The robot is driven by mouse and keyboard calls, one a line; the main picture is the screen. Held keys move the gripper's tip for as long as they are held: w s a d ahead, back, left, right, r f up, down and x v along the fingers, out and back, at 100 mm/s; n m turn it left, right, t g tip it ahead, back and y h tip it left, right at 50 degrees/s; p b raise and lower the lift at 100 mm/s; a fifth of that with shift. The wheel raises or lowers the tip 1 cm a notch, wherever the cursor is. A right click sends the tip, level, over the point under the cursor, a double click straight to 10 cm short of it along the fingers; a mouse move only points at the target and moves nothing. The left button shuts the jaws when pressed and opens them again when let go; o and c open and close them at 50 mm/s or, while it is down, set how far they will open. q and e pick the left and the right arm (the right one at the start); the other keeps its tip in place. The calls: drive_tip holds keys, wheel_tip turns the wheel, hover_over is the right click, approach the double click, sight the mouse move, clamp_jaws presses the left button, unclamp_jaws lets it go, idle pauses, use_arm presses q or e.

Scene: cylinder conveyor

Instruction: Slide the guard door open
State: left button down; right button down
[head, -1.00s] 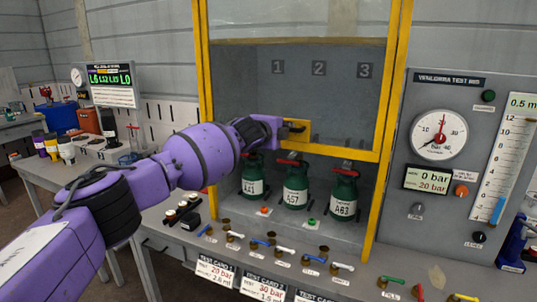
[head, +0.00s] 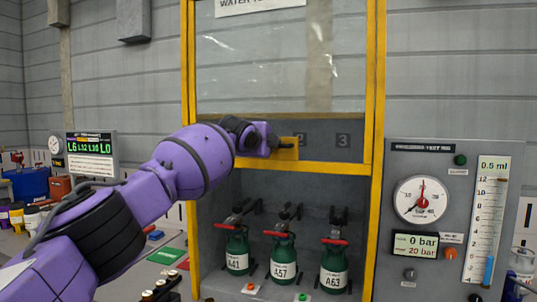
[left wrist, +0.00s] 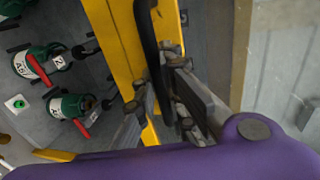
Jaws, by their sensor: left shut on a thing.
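The guard door (head: 330,168) is a clear panel with a yellow lower rail between two yellow uprights. Its rail stands above the green cylinders, leaving a gap below it. A yellow plate (head: 288,153) on the rail carries the door handle, mostly hidden by my gripper in the head view. In the left wrist view the handle is a dark bar (left wrist: 148,45) beside the yellow rail. My left gripper (head: 272,144) is shut on this handle; its metal fingers (left wrist: 172,100) show around the bar in the left wrist view. My right gripper is not in view.
Three green cylinders, A41 (head: 237,257), A57 (head: 283,262) and A63 (head: 333,268), stand inside the bay below the door. A grey gauge panel (head: 425,160) is at the right. A bench with containers and a display (head: 91,146) is at the left.

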use_arm(q)
drive_tip(key=c, duration=1.8)
unclamp_jaws()
drive_tip(key=shift+c, duration=0.2)
drive_tip(key=shift+o, duration=0.2)
drive_tip(key=shift+s, duration=0.1)
drive_tip(key=v, duration=1.1)
drive_tip(key=shift+s+a, duration=0.2)
drive_tip(key=shift+s, duration=0.15)
drive_tip(key=shift+r, duration=0.1)
